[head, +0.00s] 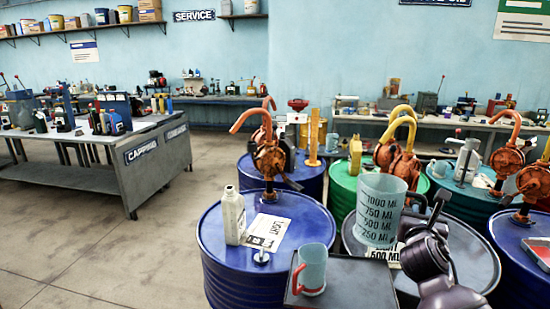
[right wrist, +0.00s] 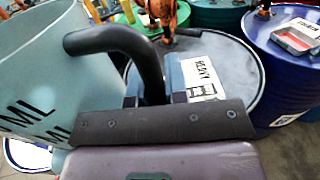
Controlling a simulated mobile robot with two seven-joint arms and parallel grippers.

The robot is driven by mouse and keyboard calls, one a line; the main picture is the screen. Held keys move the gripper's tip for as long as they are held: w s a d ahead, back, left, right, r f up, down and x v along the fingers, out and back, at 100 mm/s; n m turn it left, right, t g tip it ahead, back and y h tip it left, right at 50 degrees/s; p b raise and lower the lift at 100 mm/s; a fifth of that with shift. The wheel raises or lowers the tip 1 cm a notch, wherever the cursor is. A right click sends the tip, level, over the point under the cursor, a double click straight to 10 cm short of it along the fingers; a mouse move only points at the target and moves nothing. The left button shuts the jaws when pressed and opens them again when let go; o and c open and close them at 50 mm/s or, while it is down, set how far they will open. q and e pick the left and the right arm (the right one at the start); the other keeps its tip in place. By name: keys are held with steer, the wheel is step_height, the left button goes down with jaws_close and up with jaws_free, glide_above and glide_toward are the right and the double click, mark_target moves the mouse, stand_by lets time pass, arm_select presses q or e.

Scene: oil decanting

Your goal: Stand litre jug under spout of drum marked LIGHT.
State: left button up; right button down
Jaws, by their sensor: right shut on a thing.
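The litre jug (head: 378,208) is a translucent blue-grey measure with ML marks and a black handle, roughly upright. My right gripper (head: 420,228) is shut on that handle; in the right wrist view the jug (right wrist: 40,75) fills the left side. A blue drum (head: 250,285) at centre left bears a paper reading LIGHT (head: 267,232). Its rusty pump (head: 268,158) has a curved orange spout (head: 248,114), bending to the left. The jug is to the right of this drum, apart from the spout. My left gripper is not in view.
A white bottle (head: 233,214) stands on the LIGHT drum. A red-handled mug (head: 312,268) stands on a dark stand (head: 345,285) in front. A grey-topped drum marked HEAVY (right wrist: 240,65) lies beyond the jug; other drums with pumps crowd the right. Floor at left is clear.

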mark_target(378, 227)
steer(key=s+a+n+y, duration=0.1)
steer(key=a+y, duration=0.1)
steer(key=a, duration=0.1)
steer(key=s+a+f+n+t+y, duration=0.1)
steer(key=s+a+y, duration=0.1)
steer(key=a, duration=0.2)
steer(key=s+a+f+n+t+y+b, duration=0.1)
steer(key=s+a+n, duration=0.1)
steer(key=a, duration=0.2)
steer(key=shift+s+a+y, duration=0.15)
steer(key=shift+s+y, duration=0.1)
steer(key=shift+y, duration=0.15)
arm_select(q)
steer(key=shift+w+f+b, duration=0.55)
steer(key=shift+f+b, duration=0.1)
steer(key=shift+b, duration=0.25)
arm_select(e)
steer(key=s+a+f+n+y, duration=0.1)
steer(key=s+a+f+y, duration=0.1)
steer(key=s+a+f, duration=0.3)
steer(key=s+f, duration=0.4)
steer(key=f, duration=0.2)
steer(key=shift+s+a+n+y, duration=0.15)
steer(key=shift+s+n+y, duration=0.1)
steer(key=shift+n+y, duration=0.05)
steer(key=shift+w+r, duration=0.1)
steer(key=shift+r, duration=0.05)
